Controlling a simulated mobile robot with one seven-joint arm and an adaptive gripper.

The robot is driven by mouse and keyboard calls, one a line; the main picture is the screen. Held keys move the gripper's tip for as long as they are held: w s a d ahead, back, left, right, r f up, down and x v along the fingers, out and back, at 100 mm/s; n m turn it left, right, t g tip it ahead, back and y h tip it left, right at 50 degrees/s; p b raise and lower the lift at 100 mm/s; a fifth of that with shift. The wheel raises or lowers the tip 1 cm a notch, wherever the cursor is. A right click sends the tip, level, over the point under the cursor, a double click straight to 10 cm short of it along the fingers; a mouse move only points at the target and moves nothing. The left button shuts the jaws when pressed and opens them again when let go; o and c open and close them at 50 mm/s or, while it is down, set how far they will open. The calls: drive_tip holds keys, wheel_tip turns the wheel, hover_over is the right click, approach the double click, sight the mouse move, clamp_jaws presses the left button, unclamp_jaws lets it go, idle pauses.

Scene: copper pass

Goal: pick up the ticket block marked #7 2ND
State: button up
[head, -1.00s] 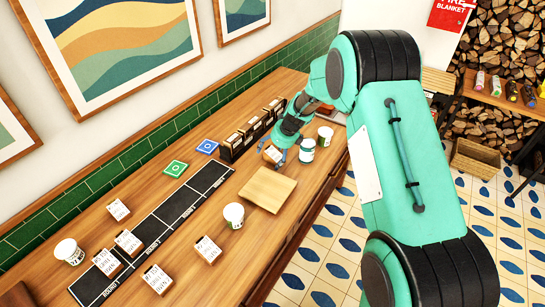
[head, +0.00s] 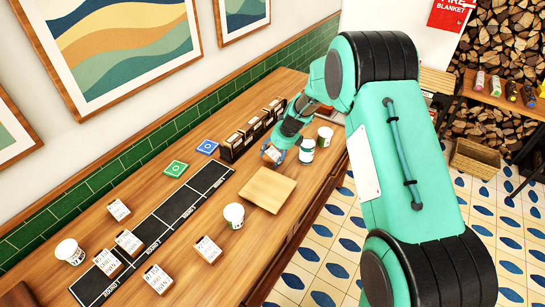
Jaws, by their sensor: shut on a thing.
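My gripper (head: 273,152) is at the far part of the wooden counter, between the dark rack and a white-and-green jar. It is shut on a small white-faced ticket block (head: 272,154), held low near the counter top. The marking on this block is too small to read, and my fingers hide part of it. Other ticket blocks stand nearer: one on the counter (head: 119,210), one on the black strip's near end (head: 108,263), and several around them. I cannot make out #7 2ND on any of them.
A dark rack (head: 228,152) with several ticket blocks stands behind my gripper. The jar (head: 307,150) is close at its right, with a cup (head: 325,136) beyond. A wooden board (head: 267,189), another cup (head: 234,214) and the black strip (head: 178,208) lie nearer.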

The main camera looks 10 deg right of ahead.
sight(270, 154)
drive_tip(key=shift+r, duration=0.1)
idle(0.3)
drive_tip(key=r, duration=0.2)
drive_tip(key=r+p, duration=0.1)
drive_tip(key=r, duration=0.1)
drive_tip(key=shift+s, duration=0.3)
drive_tip(key=shift+c, duration=0.2)
drive_tip(key=s, duration=0.5)
drive_tip(key=s+p, duration=0.1)
drive_tip(key=s, duration=0.4)
drive_tip(key=s+r, duration=0.1)
drive_tip(key=s, duration=0.4)
drive_tip(key=shift+s+d+p, duration=0.2)
drive_tip(key=shift+d+p, duration=0.05)
drive_tip(key=shift+p, duration=0.1)
